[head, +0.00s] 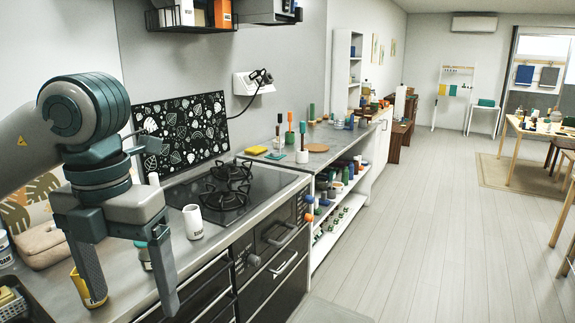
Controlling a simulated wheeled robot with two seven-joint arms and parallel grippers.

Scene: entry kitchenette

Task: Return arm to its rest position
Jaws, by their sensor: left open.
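My left gripper (132,305) hangs at the lower left of the head view, pointing down above the front of the kitchen counter (212,240). Its two fingers are wide apart, and I see nothing held between them. My left arm comes in from the left edge, with its round wrist joint above the gripper. A yellow container (77,284) shows behind the left finger, partly hidden. A bottle with a teal cap (143,257) stands beyond the gap between the fingers. My right gripper is not in view.
A white labelled canister (193,222) stands right of the gripper, before the black stove (245,192). A patterned panel (183,130) stands behind the stove. A wire shelf (190,18) hangs above. A dark basket (12,303) sits lower left. The floor (420,240) at right is clear.

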